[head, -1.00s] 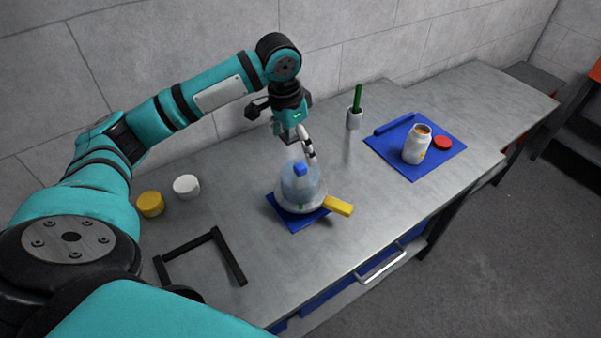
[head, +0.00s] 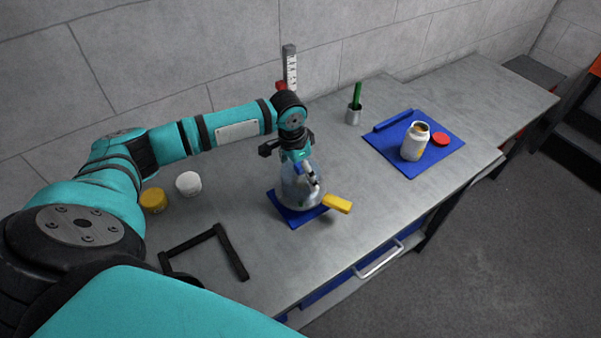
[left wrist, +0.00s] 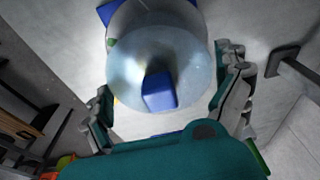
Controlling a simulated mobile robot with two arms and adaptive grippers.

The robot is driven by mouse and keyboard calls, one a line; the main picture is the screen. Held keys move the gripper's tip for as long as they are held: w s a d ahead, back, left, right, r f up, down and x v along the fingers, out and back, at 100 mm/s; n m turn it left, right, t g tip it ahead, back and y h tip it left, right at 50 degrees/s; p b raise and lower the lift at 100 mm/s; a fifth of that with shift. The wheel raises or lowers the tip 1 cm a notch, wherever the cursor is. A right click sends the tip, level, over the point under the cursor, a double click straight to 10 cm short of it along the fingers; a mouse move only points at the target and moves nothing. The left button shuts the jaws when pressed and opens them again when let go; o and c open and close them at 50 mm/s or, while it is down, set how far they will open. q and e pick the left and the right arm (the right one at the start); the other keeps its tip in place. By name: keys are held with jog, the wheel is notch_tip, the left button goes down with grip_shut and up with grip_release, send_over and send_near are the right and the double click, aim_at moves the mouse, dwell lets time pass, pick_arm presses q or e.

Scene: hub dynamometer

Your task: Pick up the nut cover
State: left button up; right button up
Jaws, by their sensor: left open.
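The nut cover (head: 290,190) is a clear dome with a blue knob (left wrist: 158,92) on top. It stands on a small blue mat (head: 292,216), with a white rim showing around its base. My left gripper (head: 306,172) is open directly above the dome, pointing down. In the left wrist view the gripper's fingers (left wrist: 168,100) are spread on both sides of the dome and knob, and the knob sits between them. I cannot tell whether the fingers touch the dome. What is under the dome is mostly hidden. My right gripper is not in view.
A yellow block (head: 338,204) lies right beside the dome. A black frame (head: 232,252), a yellow lid (head: 154,200) and a white cup (head: 188,183) are to the left. The front table stretch is clear.

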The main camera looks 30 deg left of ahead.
pick_arm(q)
jog(key=c, duration=0.8)
jog(key=shift+r, duration=0.1)
jog(key=shift+c, duration=0.2)
